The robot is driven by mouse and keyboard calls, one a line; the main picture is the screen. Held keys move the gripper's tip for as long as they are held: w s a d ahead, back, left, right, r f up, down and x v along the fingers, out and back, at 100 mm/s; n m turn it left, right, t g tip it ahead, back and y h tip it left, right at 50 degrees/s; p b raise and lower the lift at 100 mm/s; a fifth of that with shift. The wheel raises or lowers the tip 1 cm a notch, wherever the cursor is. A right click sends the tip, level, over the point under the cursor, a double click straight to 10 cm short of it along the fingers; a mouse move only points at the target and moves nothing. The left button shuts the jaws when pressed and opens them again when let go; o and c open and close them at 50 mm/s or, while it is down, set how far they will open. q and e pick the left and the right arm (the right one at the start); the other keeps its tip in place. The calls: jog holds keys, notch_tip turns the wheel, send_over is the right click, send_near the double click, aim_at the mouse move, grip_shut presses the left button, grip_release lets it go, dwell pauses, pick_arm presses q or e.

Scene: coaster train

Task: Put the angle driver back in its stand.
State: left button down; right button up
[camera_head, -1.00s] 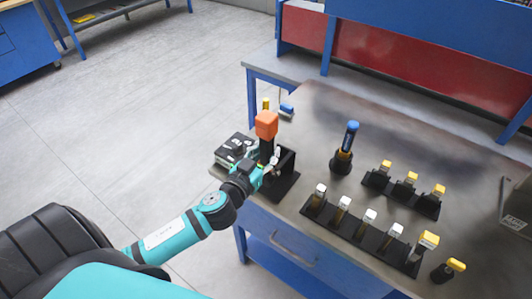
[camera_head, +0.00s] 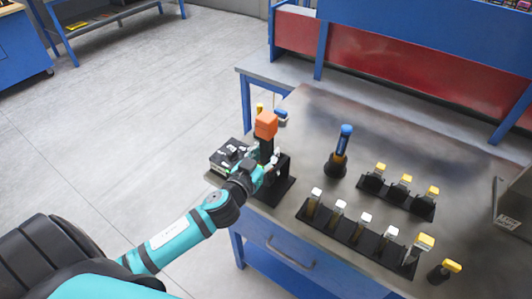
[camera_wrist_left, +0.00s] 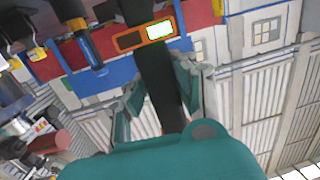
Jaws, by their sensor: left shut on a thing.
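The angle driver, with an orange block end (camera_head: 266,125) and a dark body, is upright at the left end of the bench in the head view. My left gripper (camera_head: 267,170) is shut on its dark body, which also shows between the fingers in the left wrist view (camera_wrist_left: 160,80). A black stand (camera_head: 283,186) with a flat base and upright walls is right at the gripper. The driver's lower end is hidden by the gripper and stand, so I cannot tell whether it is inside. My right gripper is out of view.
A dark box (camera_head: 228,157) is left of the gripper at the bench edge. A blue-topped tool (camera_head: 342,145) stands to the right. Black racks (camera_head: 350,236) with white- and yellow-topped tools line the bench front and right. Bare bench top (camera_head: 300,120) lies behind.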

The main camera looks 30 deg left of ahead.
pick_arm(q)
jog(key=shift+w+r, duration=0.25)
jog(key=shift+w, duration=0.55)
jog(key=shift+r, duration=0.1)
jog(key=shift+d+f+b, duration=0.1)
jog(key=shift+f+b, duration=0.55)
jog(key=shift+f, duration=0.25)
dwell(1.4)
